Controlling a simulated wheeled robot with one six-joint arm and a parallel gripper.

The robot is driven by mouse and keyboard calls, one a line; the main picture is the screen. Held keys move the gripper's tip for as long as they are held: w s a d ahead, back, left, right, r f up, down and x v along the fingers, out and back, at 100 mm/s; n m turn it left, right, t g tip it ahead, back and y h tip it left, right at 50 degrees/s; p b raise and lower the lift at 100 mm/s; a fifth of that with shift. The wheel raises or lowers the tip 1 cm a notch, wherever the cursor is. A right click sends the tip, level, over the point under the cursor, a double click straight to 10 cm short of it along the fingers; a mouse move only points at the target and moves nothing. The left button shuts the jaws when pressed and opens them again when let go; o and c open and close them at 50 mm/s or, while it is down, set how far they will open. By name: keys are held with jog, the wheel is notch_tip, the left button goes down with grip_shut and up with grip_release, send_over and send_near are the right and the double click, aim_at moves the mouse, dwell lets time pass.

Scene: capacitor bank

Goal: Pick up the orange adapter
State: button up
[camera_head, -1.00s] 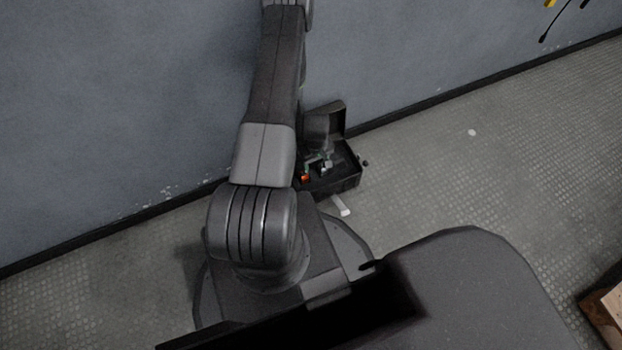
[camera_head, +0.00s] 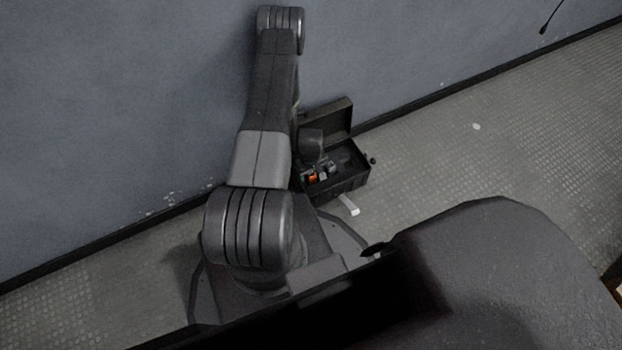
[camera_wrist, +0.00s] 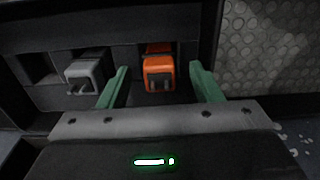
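The orange adapter (camera_wrist: 159,72) sits in a compartment of the black case, near the middle of the wrist view. It has a dark recess with prongs on its near face. In the head view it is a small orange spot (camera_head: 313,177) inside the open case (camera_head: 345,186). My gripper (camera_wrist: 160,84) is open, with one green finger to the left of the adapter and one to the right. Gaps show on both sides, and I see no contact. A grey adapter (camera_wrist: 84,74) sits in the compartment to the left, outside the left finger.
The case's raised lid (camera_head: 325,116) stands near the grey wall (camera_head: 130,90). A small white piece (camera_head: 349,205) lies on the floor in front of the case.

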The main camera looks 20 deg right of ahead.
jog(key=c, duration=1)
jog(key=shift+r, duration=0.15)
